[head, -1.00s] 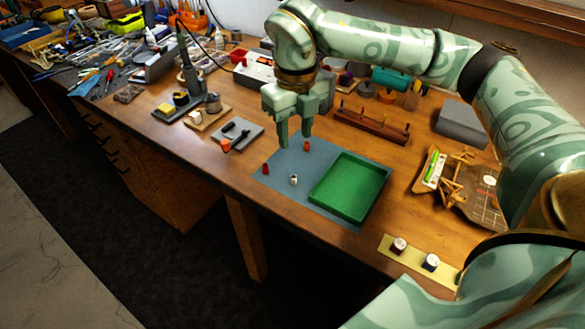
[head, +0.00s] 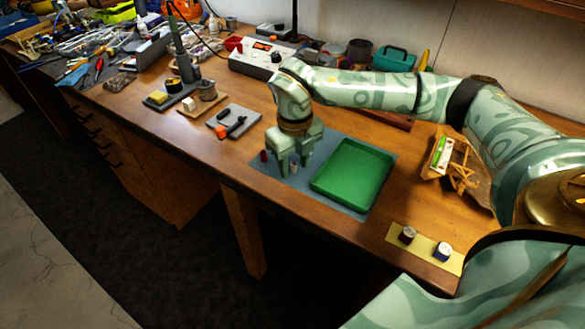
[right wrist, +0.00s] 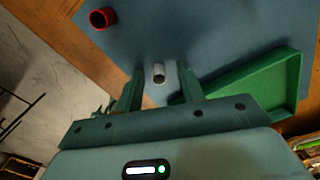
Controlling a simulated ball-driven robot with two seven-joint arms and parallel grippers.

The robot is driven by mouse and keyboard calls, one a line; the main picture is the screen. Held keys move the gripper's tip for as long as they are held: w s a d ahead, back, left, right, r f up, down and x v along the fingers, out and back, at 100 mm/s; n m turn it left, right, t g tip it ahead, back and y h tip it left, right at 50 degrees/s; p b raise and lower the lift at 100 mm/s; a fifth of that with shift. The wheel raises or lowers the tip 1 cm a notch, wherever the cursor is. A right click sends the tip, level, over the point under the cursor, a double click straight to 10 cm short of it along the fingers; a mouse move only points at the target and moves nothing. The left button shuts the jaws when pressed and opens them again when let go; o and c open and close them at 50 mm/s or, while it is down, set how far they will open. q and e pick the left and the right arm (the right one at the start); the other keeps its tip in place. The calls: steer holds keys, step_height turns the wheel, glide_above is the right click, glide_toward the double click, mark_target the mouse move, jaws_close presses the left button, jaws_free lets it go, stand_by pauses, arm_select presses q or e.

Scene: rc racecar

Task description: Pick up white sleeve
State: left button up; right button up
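The white sleeve (head: 294,169) is a small pale cylinder on the blue-grey mat (head: 350,209), left of the green tray. In the right wrist view the white sleeve (right wrist: 158,73) stands between the fingertips, with its dark hollow end showing. My right gripper (head: 294,171) is open and low over the mat, one finger on each side of the sleeve. It also shows in the right wrist view (right wrist: 158,82), with gaps left between fingers and sleeve. My left gripper is not in view.
The green tray (head: 352,174) lies close to the right of my gripper. A red sleeve (right wrist: 102,18) is on the mat; it also shows left of the gripper in the head view (head: 263,156). A grey tray with tools (head: 233,122) lies to the left.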

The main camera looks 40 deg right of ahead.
steer(key=shift+r, duration=0.15)
steer(key=shift+c, duration=0.9)
jaws_close()
